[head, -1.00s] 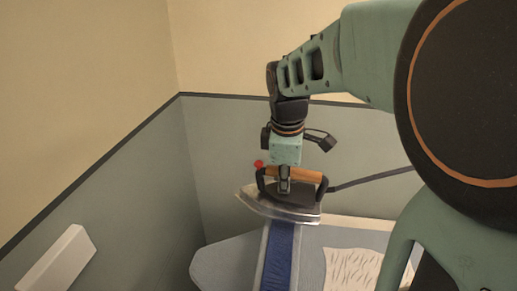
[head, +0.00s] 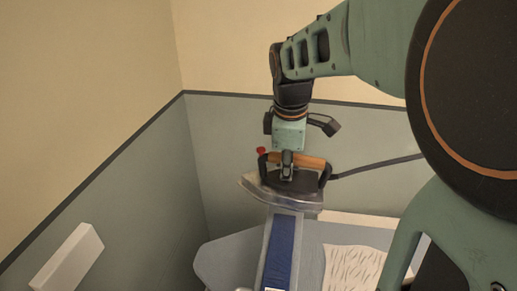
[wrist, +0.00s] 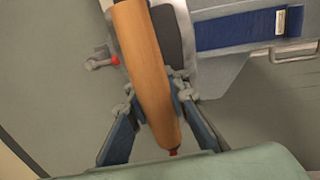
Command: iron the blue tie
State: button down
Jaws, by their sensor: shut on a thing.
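My gripper (head: 286,168) is shut on the wooden handle of the iron (head: 283,190). The handle fills the middle of the wrist view (wrist: 146,70) between the two fingers. The iron is dark on top with a pale metal soleplate, and a red knob sits near its handle. The blue tie (head: 282,250) lies lengthwise on the ironing board (head: 228,262), on a grey strip, below the iron in the head view. The iron hides the tie's far end. A gap between soleplate and tie cannot be judged surely. The tie also shows in the wrist view (wrist: 238,33), with a pale label.
A white cloth with dark marks (head: 352,268) lies on the board right of the tie. A dark cord (head: 375,166) runs right from the iron. Walls stand close behind and left. A white block (head: 66,262) is at the lower left.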

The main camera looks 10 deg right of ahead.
aim_at(283, 206)
jog(key=shift+w+f+g+b, duration=0.15)
jog(key=shift+f+g+b, duration=0.3)
jog(key=shift+f, duration=1.65)
jog(key=shift+w+f+g+b, duration=0.15)
jog(key=shift+f+g, duration=0.4)
jog(key=shift+f, duration=1.55)
jog(key=shift+s+f+b, duration=0.1)
jog(key=shift+f+b, duration=0.45)
jog(key=shift+f, duration=0.2)
jog(key=shift+s+a+b, duration=0.15)
jog(key=shift+s+a, duration=0.15)
jog(key=shift+s, duration=0.7)
jog(key=shift+s+a+b, duration=0.15)
jog(key=shift+s+a, duration=0.15)
jog(key=shift+s, duration=0.65)
jog(key=shift+s, duration=0.1)
